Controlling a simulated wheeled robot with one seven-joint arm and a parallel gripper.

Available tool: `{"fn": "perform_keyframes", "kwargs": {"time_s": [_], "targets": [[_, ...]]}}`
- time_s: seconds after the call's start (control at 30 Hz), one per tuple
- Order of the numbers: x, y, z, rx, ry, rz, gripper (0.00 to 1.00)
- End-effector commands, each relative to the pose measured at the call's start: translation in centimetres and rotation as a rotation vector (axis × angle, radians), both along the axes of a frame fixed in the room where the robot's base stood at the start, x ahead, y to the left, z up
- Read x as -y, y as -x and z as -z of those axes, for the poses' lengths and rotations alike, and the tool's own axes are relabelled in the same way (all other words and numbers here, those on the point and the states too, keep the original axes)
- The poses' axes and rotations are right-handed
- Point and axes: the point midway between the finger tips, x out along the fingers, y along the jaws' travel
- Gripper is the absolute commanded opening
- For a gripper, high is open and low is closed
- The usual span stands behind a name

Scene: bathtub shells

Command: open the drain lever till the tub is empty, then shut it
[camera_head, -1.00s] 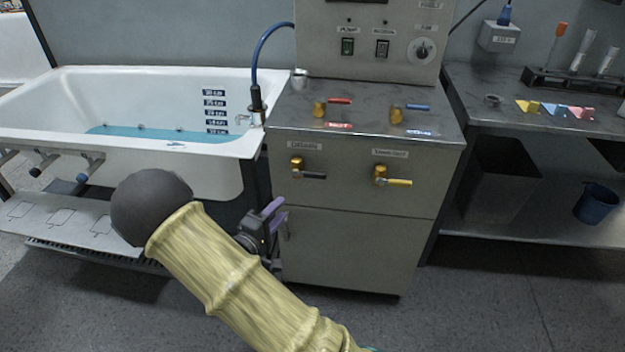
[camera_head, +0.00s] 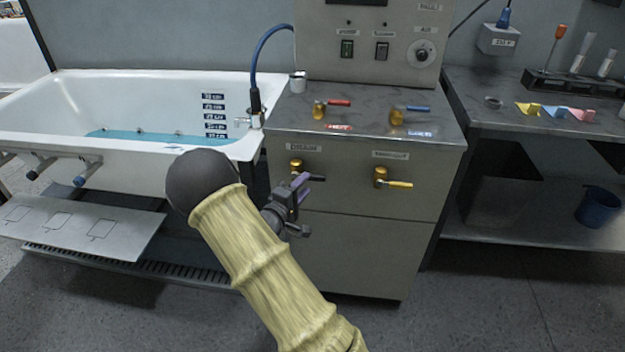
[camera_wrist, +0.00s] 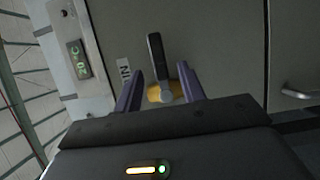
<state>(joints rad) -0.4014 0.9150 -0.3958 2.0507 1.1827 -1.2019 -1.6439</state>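The drain lever has a brass body (camera_head: 296,166) and a black handle (camera_head: 317,178) pointing right, on the grey cabinet's front under a label. In the wrist view the black handle (camera_wrist: 156,58) points up from its brass body, between my two purple fingers. My gripper (camera_head: 301,205) is open, just in front of the cabinet near the lever; it also shows open in the wrist view (camera_wrist: 160,82). Whether a finger touches the lever is unclear. The white tub (camera_head: 100,83) at left holds shallow blue water (camera_head: 160,135) near the lower level labels.
A yellow-handled lever (camera_head: 397,184) sits right of the drain lever. Red-handled (camera_head: 339,102) and blue-handled (camera_head: 416,108) taps stand on the cabinet top. A blue hose (camera_head: 262,55) runs to the tub rim. A side bench (camera_head: 500,115) stands at right. The floor in front is clear.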

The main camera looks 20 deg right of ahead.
Motion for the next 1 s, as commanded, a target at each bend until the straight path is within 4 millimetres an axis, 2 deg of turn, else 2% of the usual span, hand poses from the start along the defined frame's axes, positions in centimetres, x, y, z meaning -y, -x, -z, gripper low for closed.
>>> {"fn": "perform_keyframes", "kwargs": {"time_s": [0.13,0.3,0.63,0.67,0.8,0.87,1.0], "targets": [[2.5,-1.4,0.1,0.003,-0.001,0.006,0.4],[4.1,-2.4,0.1,0.001,-0.001,0.006,0.4],[4.5,-2.7,0.0,0.0,0.0,0.004,0.4],[4.5,-2.7,0.0,0.0,0.0,0.004,0.38],[4.4,-2.8,0.0,0.0,0.0,0.003,0.11],[4.4,-2.7,0.0,0.0,0.0,0.003,0.0],[4.4,-2.7,0.0,0.0,0.0,0.003,0.0]]}}
